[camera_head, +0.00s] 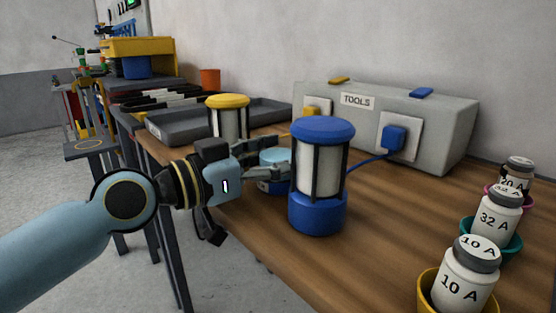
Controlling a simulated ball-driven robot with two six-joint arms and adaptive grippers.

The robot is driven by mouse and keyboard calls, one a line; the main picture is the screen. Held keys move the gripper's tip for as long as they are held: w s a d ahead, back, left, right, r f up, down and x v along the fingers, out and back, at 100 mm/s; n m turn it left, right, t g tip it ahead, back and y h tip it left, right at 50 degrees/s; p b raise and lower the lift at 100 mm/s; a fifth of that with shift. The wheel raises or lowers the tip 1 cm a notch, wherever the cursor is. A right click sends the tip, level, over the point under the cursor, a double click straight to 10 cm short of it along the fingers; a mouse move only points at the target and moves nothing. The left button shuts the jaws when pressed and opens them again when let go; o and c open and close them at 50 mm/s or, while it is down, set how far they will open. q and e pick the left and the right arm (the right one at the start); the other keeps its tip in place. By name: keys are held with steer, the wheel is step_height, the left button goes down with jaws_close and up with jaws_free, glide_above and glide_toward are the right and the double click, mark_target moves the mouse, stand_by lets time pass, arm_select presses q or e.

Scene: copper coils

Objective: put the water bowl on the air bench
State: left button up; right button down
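A light blue round vessel with a darker blue lower band (274,158), likely the water bowl, sits on the wooden bench (385,240). The blue-capped lantern-like cylinder hides its right side. My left gripper (280,158) reaches it from the left. Its two fingers are apart, one on the near side and one on the far side of the vessel. I cannot tell whether they press on it. Nothing in view is labelled as the air bench, so I cannot tell which bench it is. My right gripper is not in view.
The blue-capped cylinder (319,175) stands right beside my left fingertips. A yellow-capped cylinder (228,120) stands behind the gripper. A grey TOOLS box (440,125) is at the back. Labelled jars (467,275) in coloured cups line the right. A grey tray (180,130) lies behind left.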

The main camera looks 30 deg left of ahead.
arm_select(q)
steer(key=shift+f, duration=0.15)
steer(key=o, duration=1.3)
steer(key=shift+o, duration=0.2)
